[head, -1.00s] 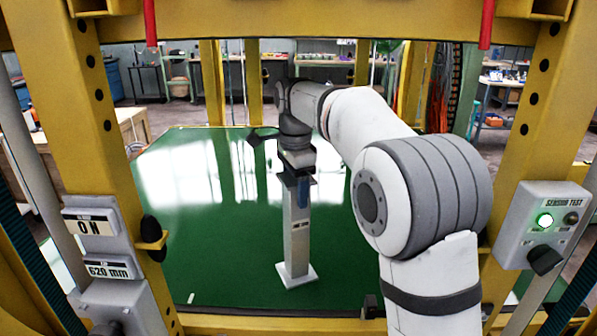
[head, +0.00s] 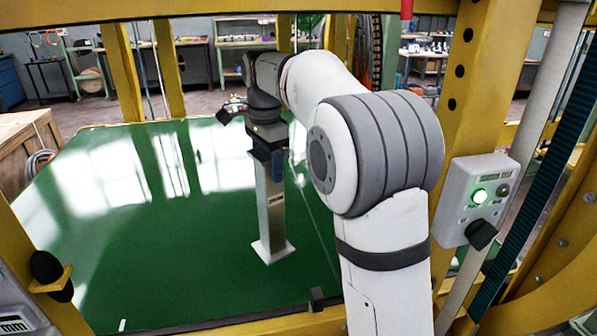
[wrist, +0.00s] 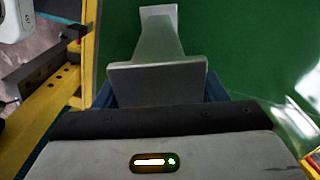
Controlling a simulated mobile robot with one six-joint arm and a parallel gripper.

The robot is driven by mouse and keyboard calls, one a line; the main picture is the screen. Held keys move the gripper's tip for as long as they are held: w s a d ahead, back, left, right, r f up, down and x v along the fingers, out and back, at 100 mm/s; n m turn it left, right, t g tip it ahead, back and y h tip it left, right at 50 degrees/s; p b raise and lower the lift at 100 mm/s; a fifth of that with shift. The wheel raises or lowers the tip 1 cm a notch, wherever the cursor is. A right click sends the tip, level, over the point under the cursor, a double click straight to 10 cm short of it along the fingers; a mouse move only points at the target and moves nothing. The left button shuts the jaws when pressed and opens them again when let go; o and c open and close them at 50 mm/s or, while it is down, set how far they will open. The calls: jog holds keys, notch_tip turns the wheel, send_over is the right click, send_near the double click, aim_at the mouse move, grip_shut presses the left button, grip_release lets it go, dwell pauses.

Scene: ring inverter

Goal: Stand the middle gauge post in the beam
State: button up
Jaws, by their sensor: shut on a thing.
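The gauge post in my grip (head: 270,210) is a slim upright metal column with a square foot plate, over the green floor in the head view. My gripper (head: 265,150) is shut on its upper end. In the wrist view the post (wrist: 155,77) shows end-on, its near plate between my blue fingers (wrist: 215,88) and its shaft running away to the far plate. I cannot tell whether the foot touches the floor. No light beam is clearly visible, so I cannot place the beam. No other gauge post is clear.
A yellow frame surrounds the green floor (head: 120,260), with a pillar (head: 480,90) at right and a low front rail. A sensor box (head: 478,200) with a lit green lamp is on the right pillar. The floor left of the post is clear. A wooden crate (head: 25,150) stands at left.

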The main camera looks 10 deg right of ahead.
jog(key=d+f, duration=0.3)
jog(key=d, duration=0.4)
jog(key=shift+f, duration=0.25)
dwell(0.4)
jog(key=shift+f, duration=0.15)
jog(key=o, duration=1.7)
jog(key=shift+o, duration=0.2)
